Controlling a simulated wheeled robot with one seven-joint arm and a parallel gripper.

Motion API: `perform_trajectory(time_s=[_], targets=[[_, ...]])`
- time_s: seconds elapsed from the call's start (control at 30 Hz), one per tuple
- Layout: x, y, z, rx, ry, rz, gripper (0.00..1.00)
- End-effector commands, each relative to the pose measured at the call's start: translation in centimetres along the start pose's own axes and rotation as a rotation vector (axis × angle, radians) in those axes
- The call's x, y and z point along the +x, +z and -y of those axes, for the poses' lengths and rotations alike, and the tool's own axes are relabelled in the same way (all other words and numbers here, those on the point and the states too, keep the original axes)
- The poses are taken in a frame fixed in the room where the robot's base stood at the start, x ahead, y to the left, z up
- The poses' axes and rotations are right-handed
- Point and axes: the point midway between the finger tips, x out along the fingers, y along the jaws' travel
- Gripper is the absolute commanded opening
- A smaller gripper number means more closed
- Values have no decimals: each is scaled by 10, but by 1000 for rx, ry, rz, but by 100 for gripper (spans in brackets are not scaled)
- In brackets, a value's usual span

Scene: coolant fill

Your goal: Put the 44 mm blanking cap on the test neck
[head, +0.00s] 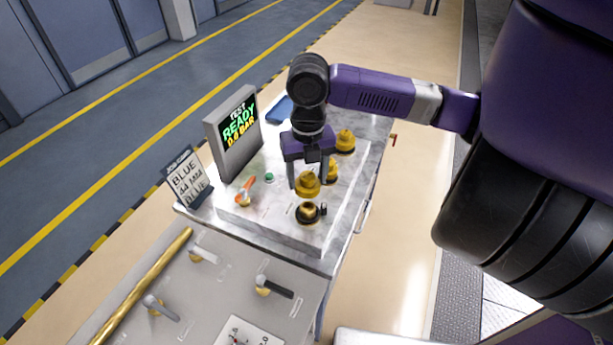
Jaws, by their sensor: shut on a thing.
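My gripper (308,178) points down over the grey test bench and is shut on a yellow blanking cap (307,187). The test neck (308,213), a brass ring with a dark opening, stands on the front part of the raised plate, just below the cap in the picture. The cap looks apart from the neck, but the exact height between them is hard to tell. Two more yellow caps stand behind: one (345,141) at the back right, and one (332,171) partly hidden by my gripper. Cap sizes cannot be read.
A screen (238,128) reads "TEST READY 0.0 BAR". A sign (187,180) reads "BLUE 44 MM BLUE". An orange-handled valve (245,190) and a green button (269,177) sit left of my gripper. A nearer bench with levers (275,287) and a brass pipe (142,287) lies in front.

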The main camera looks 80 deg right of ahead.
Motion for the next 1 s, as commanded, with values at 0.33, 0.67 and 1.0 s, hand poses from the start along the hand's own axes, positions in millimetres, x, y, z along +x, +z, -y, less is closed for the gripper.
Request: perform_trajectory(time_s=[0.33,0.67,1.0], targets=[[30,0,0,1,0,-1,19],[56,0,0,1,0,-1,19],[58,0,0,1,0,0,19]])
